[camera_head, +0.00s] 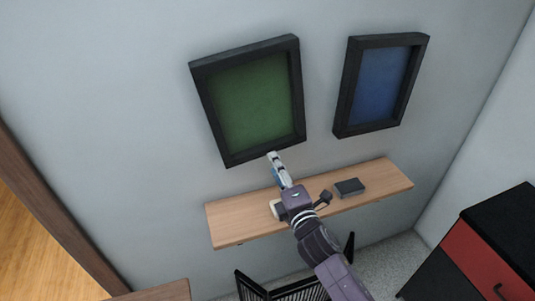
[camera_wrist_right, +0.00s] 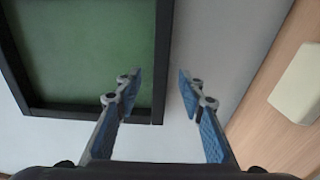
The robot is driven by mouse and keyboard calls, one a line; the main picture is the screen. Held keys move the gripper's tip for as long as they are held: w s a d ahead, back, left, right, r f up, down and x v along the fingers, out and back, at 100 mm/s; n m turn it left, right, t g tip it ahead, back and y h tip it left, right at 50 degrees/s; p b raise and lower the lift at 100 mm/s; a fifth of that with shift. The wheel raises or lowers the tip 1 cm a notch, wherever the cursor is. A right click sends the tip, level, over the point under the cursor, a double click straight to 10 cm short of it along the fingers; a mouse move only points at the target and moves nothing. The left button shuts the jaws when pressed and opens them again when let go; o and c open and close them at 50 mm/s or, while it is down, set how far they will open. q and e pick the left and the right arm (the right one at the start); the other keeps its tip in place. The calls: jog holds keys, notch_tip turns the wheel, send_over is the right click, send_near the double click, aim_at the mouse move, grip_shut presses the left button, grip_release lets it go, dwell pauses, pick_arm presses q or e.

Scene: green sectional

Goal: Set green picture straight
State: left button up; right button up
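The green picture (camera_head: 253,103) hangs on the grey wall in a thick black frame. It sits askew: its lower edge slopes up to the right more steeply than the shelf below. My right gripper (camera_head: 272,156) reaches up from below, its tips at the frame's lower edge in the head view. In the right wrist view the green picture (camera_wrist_right: 85,45) fills the upper left. There my right gripper (camera_wrist_right: 158,92) is open and empty, with one frame edge and a corner showing between the fingers. I cannot tell whether they touch the frame. My left gripper is out of view.
A blue picture (camera_head: 379,84) in a black frame hangs to the right. A wooden shelf (camera_head: 235,221) below holds a dark box (camera_head: 349,187) and a pale object (camera_head: 274,207), partly behind my gripper. A black-and-red cabinet (camera_head: 466,252) stands lower right.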

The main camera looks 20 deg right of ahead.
aim_at(267, 152)
jog(key=shift+w+a+f+p, duration=0.1)
jog(key=shift+w+p, duration=0.35)
jog(key=shift+w, duration=2.5)
jog(key=shift+c, duration=0.6)
grip_shut()
